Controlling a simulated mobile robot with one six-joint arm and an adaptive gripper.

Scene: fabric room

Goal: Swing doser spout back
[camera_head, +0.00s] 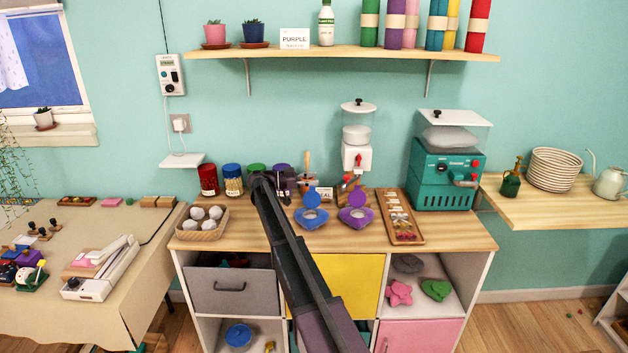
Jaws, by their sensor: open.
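The spout's exact direction is too small to tell. My gripper (284,180) is at the back of the counter, left of the doser and apart from it, in front of the jars. It is open, with nothing seen between its fingers. My dark arm hides part of the counter.
A blue dish (311,217) and a purple dish (357,216) sit in front of the doser. A wooden tray (402,228) and a teal machine (444,176) stand to its right. Red (208,180) and blue (233,181) jars and a basket (183,235) are at left.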

